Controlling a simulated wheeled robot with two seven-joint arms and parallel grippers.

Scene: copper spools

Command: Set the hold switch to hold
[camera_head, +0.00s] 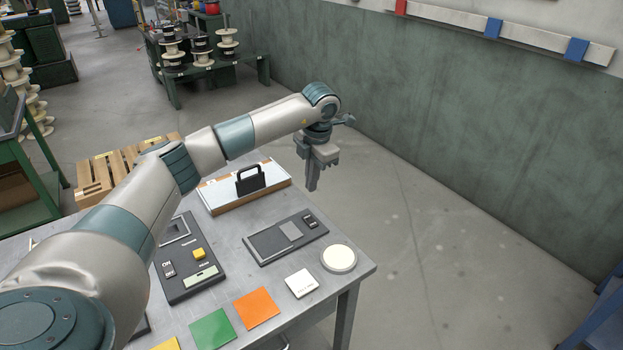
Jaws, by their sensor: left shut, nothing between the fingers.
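A dark flat panel (262,249) lies on the grey table, with a lighter grey square on it and a small black rocker switch (310,222) near its far right end. The lettering by this switch is too small to read, and I cannot tell its position. A second dark panel (187,288) to the left carries a switch (168,269), a yellow button (198,253) and a small display. I cannot tell which switch is the hold switch. My left gripper (312,187) is shut and empty, pointing down above and beyond the right panel, apart from it. My right gripper is out of view.
A white-topped board with a black handle (250,180) stands at the table's (352,275) far edge. A round white disc (339,258), a white square (301,284), and orange (257,307) and green (212,329) squares lie nearer. My left arm crosses above the table's left side.

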